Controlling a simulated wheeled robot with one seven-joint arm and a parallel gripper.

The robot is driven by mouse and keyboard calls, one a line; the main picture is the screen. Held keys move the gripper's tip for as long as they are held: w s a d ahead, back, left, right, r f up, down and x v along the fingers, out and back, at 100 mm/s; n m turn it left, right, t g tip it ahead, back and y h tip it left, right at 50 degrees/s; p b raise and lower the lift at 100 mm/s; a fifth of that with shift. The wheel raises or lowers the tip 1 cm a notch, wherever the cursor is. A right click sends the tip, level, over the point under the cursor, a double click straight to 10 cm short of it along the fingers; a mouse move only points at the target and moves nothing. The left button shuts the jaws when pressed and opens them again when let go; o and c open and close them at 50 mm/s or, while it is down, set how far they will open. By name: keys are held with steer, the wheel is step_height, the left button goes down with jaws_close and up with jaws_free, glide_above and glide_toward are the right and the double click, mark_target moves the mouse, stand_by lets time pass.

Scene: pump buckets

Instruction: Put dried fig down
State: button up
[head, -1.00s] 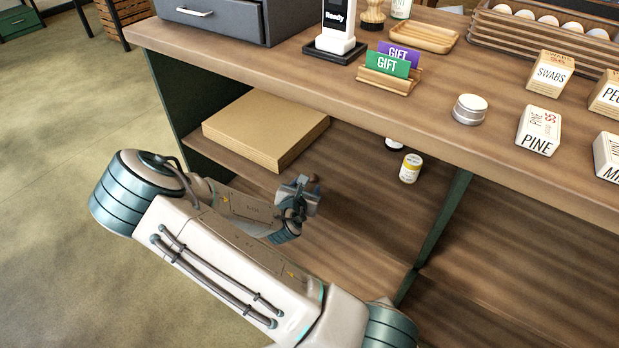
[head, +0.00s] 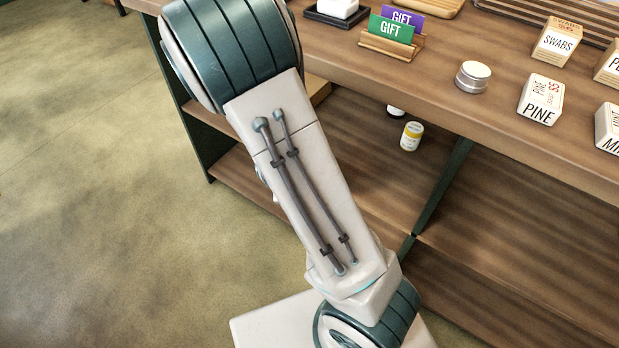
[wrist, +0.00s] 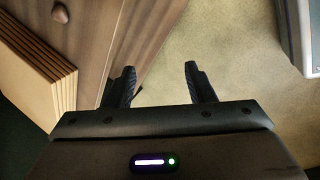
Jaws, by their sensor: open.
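The dried fig (wrist: 60,14) shows in the wrist view as a small brown teardrop shape. It rests on the wooden shelf (wrist: 95,30), beside a stack of flat cardboard. My gripper (wrist: 160,68) is open and empty, its two dark fingers apart over the floor just off the shelf's edge. The fig lies to the left of the fingers and is not touched by them. In the head view my raised arm hides the gripper, the fig and that part of the shelf.
The cardboard stack (wrist: 38,75) stands close left of my gripper. In the head view the counter (head: 440,110) carries a gift card holder (head: 391,46), a round tin (head: 473,76) and several boxes. Open floor lies left.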

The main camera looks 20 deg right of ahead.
steer(key=s+r+m+g+y, duration=0.1)
steer(key=s+r+m, duration=0.5)
steer(key=r, duration=0.4)
steer(key=s+r+m+g+y, duration=0.1)
steer(key=s+r+m+g, duration=0.1)
steer(key=s+r+m, duration=0.5)
step_height(320, 180, up, 3)
steer(key=shift+s+r, duration=0.1)
steer(key=shift+s, duration=0.65)
